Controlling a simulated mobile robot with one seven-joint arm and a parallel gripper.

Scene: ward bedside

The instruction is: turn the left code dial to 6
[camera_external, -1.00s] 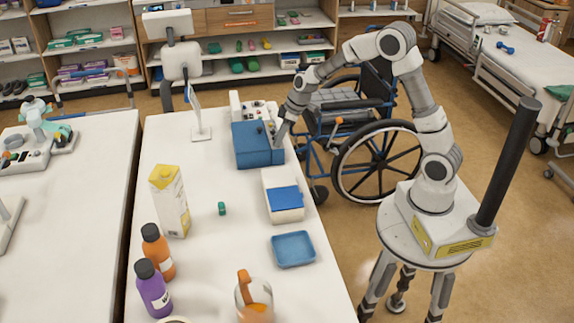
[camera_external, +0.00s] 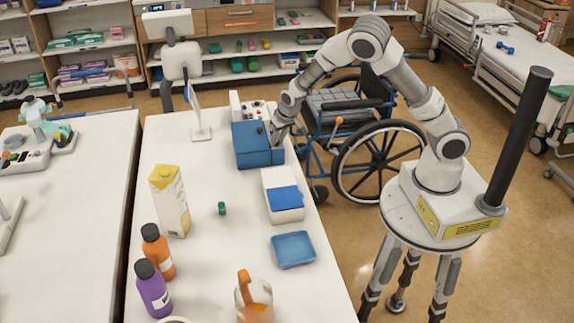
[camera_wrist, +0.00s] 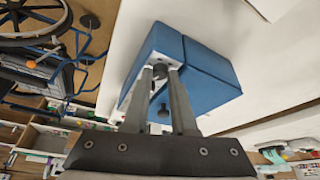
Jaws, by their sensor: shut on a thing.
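A blue box (camera_external: 255,145) stands on the far right part of the white table. In the wrist view the box (camera_wrist: 205,75) shows a pale face with small dark round parts on it. My gripper (camera_wrist: 160,70) is at that face, its two fingers shut on a small dark dial. The fingers partly cover the dial, and its numbers cannot be read. A second dark knob (camera_wrist: 163,112) shows between the fingers, nearer the palm. In the outside view my gripper (camera_external: 274,140) touches the right side of the box, and the dials are too small to make out.
A white device with knobs (camera_external: 254,108) stands just behind the box. A white container with a blue top (camera_external: 284,204) and a blue tray (camera_external: 293,250) lie in front. A carton (camera_external: 170,203) and bottles stand left. A wheelchair (camera_external: 375,150) is beside the table.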

